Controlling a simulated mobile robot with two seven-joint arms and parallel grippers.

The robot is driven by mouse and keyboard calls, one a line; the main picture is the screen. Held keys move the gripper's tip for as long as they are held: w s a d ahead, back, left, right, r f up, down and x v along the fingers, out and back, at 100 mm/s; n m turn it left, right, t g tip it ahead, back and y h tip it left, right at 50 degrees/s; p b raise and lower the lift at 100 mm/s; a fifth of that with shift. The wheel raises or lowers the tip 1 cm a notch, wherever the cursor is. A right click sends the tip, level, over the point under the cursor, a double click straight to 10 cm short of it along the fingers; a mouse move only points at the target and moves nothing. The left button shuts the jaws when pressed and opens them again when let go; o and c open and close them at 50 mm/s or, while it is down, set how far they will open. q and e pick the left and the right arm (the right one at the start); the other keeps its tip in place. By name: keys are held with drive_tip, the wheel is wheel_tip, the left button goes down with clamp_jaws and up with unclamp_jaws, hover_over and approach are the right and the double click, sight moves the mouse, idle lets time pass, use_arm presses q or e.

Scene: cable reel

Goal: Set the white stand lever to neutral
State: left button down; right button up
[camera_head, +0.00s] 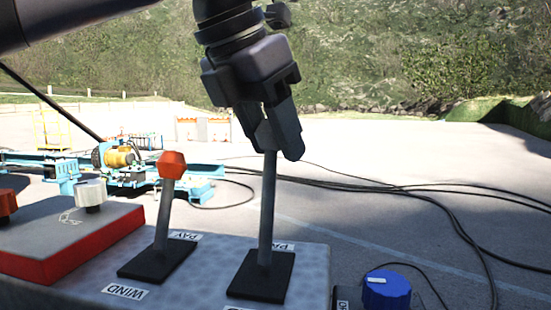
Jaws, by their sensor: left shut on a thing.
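The right-hand lever (267,212) rises from a black base plate (261,276) on a grey control stand. Its shaft looks close to upright in this view. My left gripper (270,135) comes down from above and is shut on the lever's top. The knob is mostly hidden between the fingers, and the part that shows looks pale grey in shade, so I cannot be sure of its color. My right gripper is not in view.
A second lever with an orange knob (171,165) stands just left. A red-sided box (75,252) with a white knob (90,194) is farther left. A blue dial (386,291) sits at lower right. Black cables (400,188) cross the pavement beyond.

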use_arm(q)
drive_tip(key=shift+s+a+r+t+h+b, duration=0.1)
drive_tip(key=shift+s+a+t+h+b, duration=0.1)
drive_tip(key=shift+s+t+b, duration=1)
drive_tip(key=shift+s+a+t+h+b, duration=0.15)
drive_tip(key=shift+s+b, duration=0.45)
drive_tip(key=shift+b, duration=1.3)
drive_tip(key=shift+s+a+r+t+b, duration=0.1)
drive_tip(key=shift+s+r+t+b, duration=0.2)
drive_tip(key=shift+s+b, duration=0.1)
drive_tip(key=c, duration=0.6)
unclamp_jaws()
drive_tip(key=v, duration=0.7)
drive_tip(key=shift+p, duration=0.3)
drive_tip(key=shift+r, duration=0.2)
